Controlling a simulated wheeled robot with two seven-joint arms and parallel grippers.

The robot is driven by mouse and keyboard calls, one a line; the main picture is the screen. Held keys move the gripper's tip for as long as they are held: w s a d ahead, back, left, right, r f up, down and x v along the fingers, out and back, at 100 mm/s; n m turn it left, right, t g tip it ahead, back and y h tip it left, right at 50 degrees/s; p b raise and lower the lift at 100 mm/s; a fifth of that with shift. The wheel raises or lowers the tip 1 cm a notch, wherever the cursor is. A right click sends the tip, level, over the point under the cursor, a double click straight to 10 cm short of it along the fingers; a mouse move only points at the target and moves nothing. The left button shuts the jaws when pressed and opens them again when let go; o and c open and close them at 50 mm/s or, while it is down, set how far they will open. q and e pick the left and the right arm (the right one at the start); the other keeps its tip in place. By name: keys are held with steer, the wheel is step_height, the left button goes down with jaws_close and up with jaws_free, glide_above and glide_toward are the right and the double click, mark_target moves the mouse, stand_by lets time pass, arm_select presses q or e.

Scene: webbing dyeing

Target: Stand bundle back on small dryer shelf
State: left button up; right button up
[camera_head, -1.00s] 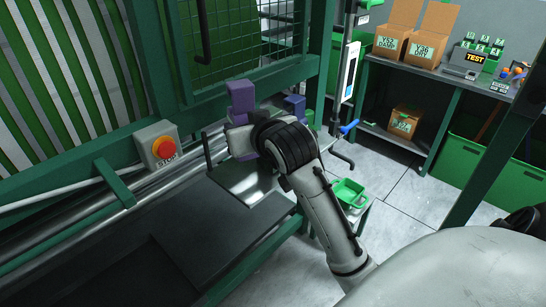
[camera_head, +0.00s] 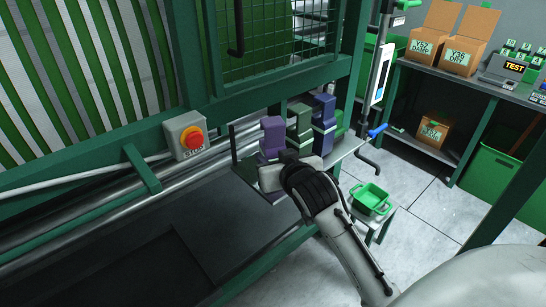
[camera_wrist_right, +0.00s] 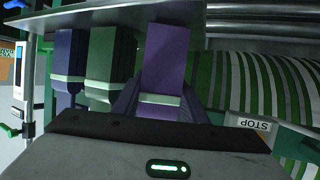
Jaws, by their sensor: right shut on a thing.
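A purple bundle (camera_head: 272,133) with a pale band stands upright at the left end of the small dryer shelf (camera_head: 346,147). There the bundle (camera_wrist_right: 167,60) rises between the fingers. A green bundle (camera_head: 299,120) and a dark blue bundle (camera_head: 323,113) stand beside it on the shelf. My left gripper is not in view.
A red stop button (camera_head: 192,139) on a grey box is left of the shelf. A green mesh guard (camera_head: 285,62) stands behind. A green basket (camera_head: 371,198) sits on a low stand at the right. A blue-handled lever (camera_head: 376,131) is near the shelf's right end.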

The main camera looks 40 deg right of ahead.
steer(key=shift+f, duration=0.1)
steer(key=o, duration=1.3)
steer(key=v, duration=1.2)
steer(key=s+a+f+n+g+y, duration=0.15)
steer(key=a+f, duration=0.25)
steer(key=f, duration=0.6)
steer(key=s+a+f+n+g+y, duration=0.1)
steer(key=s+a+f+n+y, duration=0.15)
steer(key=a+f, duration=0.45)
steer(key=s+a+f+y, duration=0.1)
steer(key=s+f, duration=0.2)
steer(key=f, duration=0.2)
steer(key=s+a+f+n+g, duration=0.1)
steer(key=s+a+f, duration=0.1)
steer(key=s+f, duration=0.2)
steer(key=s+a+f+g+y, duration=0.1)
steer(key=s+f, duration=0.3)
steer(key=f, duration=0.2)
steer(key=shift+s+a+f+n+y+p, duration=0.15)
steer(key=shift+a+f+n+y+p, duration=0.15)
steer(key=shift+p, duration=0.1)
steer(key=shift+d, duration=0.1)
